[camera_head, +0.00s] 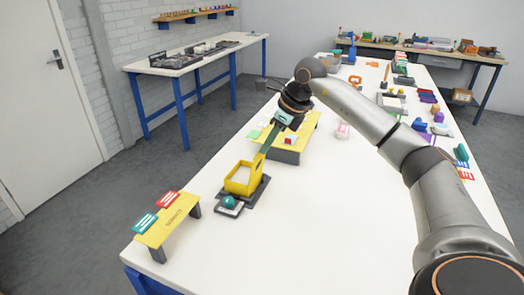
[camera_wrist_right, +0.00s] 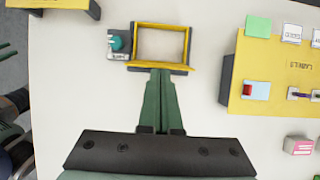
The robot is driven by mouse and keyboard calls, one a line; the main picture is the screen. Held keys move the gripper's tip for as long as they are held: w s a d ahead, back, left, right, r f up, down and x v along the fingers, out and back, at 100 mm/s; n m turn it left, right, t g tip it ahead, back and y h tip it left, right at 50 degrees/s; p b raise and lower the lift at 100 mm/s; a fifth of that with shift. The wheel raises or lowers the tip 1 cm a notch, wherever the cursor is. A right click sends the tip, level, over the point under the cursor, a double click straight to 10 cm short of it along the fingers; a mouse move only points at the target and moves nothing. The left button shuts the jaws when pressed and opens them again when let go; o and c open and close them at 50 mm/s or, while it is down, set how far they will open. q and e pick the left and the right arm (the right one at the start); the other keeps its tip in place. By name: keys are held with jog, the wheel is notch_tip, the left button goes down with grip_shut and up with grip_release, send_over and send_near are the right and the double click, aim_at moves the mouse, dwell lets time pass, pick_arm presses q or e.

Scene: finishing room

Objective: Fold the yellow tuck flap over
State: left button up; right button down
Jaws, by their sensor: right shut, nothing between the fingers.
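The yellow box (camera_head: 241,187) is an open frame on a dark base on the white table. In the right wrist view it shows from above as a yellow rim (camera_wrist_right: 187,40) around an empty-looking middle. The yellow tuck flap (camera_head: 258,160) stands up at the box's far side, tilted. My right gripper (camera_head: 262,151) is shut and empty, its green fingertips at the flap. In the wrist view its tips (camera_wrist_right: 160,73) lie by the box's near edge; I cannot tell whether they touch. Green and dark parts at that view's left edge may be my left gripper, mostly cut off.
A teal knob on a small base (camera_head: 230,205) stands beside the box. A yellow stand with red and green cards (camera_head: 181,212) is at the near left, and a yellow labels stand (camera_head: 291,143) is behind. Several small objects line the table's right side.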

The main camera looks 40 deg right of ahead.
jog(key=shift+w, duration=0.1)
dwell(0.4)
jog(key=shift+w+a+f+p, duration=0.15)
jog(key=shift+w+a+p, duration=0.05)
jog(key=shift+w+p, duration=0.15)
dwell(0.4)
jog(key=shift+w+a+f+p, duration=0.1)
jog(key=shift+w+f+p, duration=0.05)
jog(key=shift+p, duration=0.15)
dwell(0.4)
jog(key=shift+w+a+f, duration=0.2)
jog(key=shift+w, duration=0.1)
jog(key=shift+r+p, duration=0.1)
jog(key=shift+p, duration=0.2)
